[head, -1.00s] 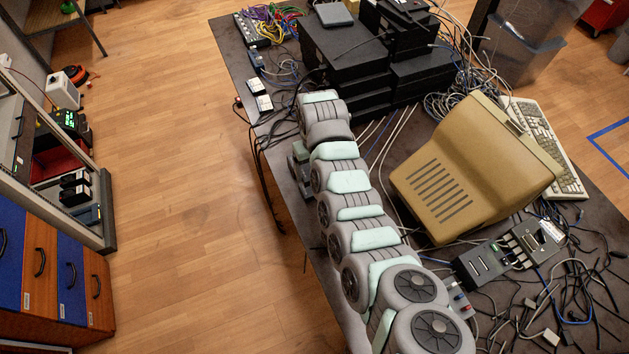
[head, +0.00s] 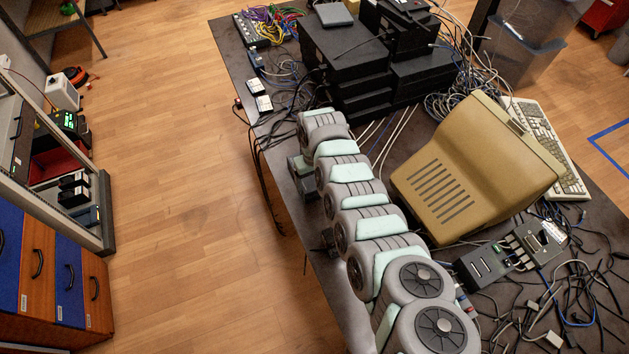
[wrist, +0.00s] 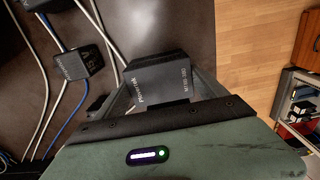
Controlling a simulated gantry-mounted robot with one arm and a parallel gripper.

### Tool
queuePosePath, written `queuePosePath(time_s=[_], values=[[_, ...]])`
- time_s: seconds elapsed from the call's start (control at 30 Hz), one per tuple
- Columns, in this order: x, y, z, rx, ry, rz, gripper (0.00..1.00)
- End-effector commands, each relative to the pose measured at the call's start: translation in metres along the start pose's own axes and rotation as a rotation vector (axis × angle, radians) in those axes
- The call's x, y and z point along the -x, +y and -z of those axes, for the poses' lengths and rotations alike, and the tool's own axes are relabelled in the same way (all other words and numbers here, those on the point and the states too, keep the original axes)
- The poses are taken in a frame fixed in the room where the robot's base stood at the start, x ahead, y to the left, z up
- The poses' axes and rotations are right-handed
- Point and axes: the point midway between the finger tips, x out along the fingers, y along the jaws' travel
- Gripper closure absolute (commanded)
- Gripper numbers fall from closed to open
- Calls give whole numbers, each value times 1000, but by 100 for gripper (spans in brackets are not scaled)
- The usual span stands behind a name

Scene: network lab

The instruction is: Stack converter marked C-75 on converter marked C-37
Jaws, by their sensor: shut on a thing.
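In the wrist view my gripper (wrist: 163,92) is shut on a dark grey box-shaped converter (wrist: 154,72). It has pale lettering on its faces, too small to read with certainty. The converter is held between the two fingers over the dark table. A second dark converter (wrist: 79,63) lies on the table to the left, apart from the held one, with cables by it. Its pale marking is not clearly legible. In the head view my arm covers most of the gripper and both of these converters.
In the head view, small white-labelled boxes (head: 264,103) lie near the table's left edge. Stacked black units (head: 345,60) stand behind, and a beige monitor (head: 470,170) stands right of the arm. Loose cables (head: 570,300) cover the right front. The wrist view shows the table edge and floor to the right.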

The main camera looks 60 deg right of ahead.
Motion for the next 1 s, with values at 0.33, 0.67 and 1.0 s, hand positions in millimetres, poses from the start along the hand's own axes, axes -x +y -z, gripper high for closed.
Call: queuePosePath(time_s=[0.33, 0.67, 1.0], values=[[-2, 1, 0, 0, 0, -1, 1], [2, 0, 0, 0, 1, 0, 0], [38, 0, 2, -1, 4, -1, 0]])
